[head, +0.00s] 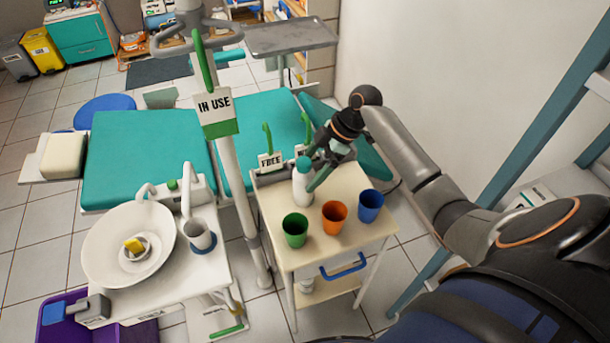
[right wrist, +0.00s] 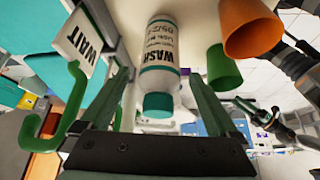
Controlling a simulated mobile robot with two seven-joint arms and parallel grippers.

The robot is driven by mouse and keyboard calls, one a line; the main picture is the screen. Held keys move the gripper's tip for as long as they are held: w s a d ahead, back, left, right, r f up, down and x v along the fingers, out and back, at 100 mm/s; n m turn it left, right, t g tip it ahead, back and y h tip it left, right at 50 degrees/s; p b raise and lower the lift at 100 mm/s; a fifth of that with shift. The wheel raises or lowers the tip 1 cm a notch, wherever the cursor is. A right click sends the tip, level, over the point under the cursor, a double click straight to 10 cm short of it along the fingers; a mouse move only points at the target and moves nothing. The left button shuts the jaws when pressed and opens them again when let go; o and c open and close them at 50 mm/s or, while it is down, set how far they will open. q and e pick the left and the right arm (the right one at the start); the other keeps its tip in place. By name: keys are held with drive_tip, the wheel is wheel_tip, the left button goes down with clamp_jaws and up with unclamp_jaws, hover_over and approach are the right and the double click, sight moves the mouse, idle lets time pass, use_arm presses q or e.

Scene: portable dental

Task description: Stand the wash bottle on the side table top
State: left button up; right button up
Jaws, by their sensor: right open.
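The white wash bottle (head: 301,188) with a teal cap stands upright on the side table top (head: 350,186), near its back left part. My right gripper (head: 311,178) reaches down from the back right, with its fingers close beside the bottle. In the right wrist view the wash bottle (right wrist: 159,60) shows with its printed label, between the two spread green fingers of my right gripper (right wrist: 160,88). The gripper is open; I cannot tell whether either finger touches the bottle. My left gripper is not in view.
A green cup (head: 295,230), an orange cup (head: 334,216) and a blue cup (head: 370,205) stand along the table's front. The pole with an IN USE tag (head: 216,112) stands left of the table.

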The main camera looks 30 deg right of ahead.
drive_tip(key=v, duration=0.9)
